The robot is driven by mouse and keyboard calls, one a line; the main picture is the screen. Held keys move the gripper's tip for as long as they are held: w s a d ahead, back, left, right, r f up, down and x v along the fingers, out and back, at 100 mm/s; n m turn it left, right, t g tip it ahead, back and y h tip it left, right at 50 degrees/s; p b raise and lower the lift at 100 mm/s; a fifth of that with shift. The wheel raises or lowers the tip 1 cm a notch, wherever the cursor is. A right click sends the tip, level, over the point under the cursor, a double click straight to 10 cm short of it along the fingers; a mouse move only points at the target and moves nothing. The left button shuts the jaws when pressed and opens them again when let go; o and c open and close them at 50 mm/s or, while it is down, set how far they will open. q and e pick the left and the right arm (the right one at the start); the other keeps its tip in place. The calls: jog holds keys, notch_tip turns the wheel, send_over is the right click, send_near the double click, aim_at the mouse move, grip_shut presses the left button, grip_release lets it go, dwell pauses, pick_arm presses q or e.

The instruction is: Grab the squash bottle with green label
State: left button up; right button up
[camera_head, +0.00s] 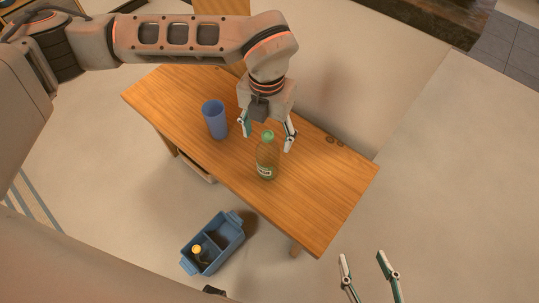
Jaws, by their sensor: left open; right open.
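The squash bottle (267,160) stands upright on the wooden table (330,190). It has a green cap, a greenish see-through body and a label low on its side. My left gripper (267,143) reaches in from above and behind the bottle. Its fingers are spread, one on each side of the bottle's upper part in the picture; whether they touch it I cannot tell. My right gripper (366,274) is at the bottom right, in front of the table, with its fingers apart and nothing between them.
A blue cup (214,119) stands on the table left of the bottle, close to my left gripper. A blue divided crate (233,221) on the floor holds a yellow-capped bottle (197,252). The table's right end is mostly clear.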

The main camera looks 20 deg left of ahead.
aim_at(267, 148)
pick_arm(q)
jog(key=shift+s+f+b, duration=0.2)
jog(key=shift+f+b, duration=0.1)
jog(key=shift+f, duration=0.55)
notch_tip(267, 148, down, 3)
jog(key=shift+s+d+r+b, duration=0.1)
jog(key=shift+s+b, duration=0.05)
jog(key=shift+b, duration=0.55)
jog(key=shift+f, duration=0.65)
jog(key=shift+w+r, duration=0.15)
jog(key=shift+w, duration=0.05)
jog(key=shift+r, duration=0.1)
jog(key=c, duration=1.8)
pick_arm(e)
jog(key=shift+w+a+r+m+t, duration=0.25)
jog(key=shift+w+a+r, duration=0.1)
jog(key=shift+a+r, duration=0.2)
jog(key=shift+w+a+r+m+t, duration=0.15)
jog(key=shift+w+a+r+m, duration=0.1)
jog(key=shift+w+a+r, duration=0.2)
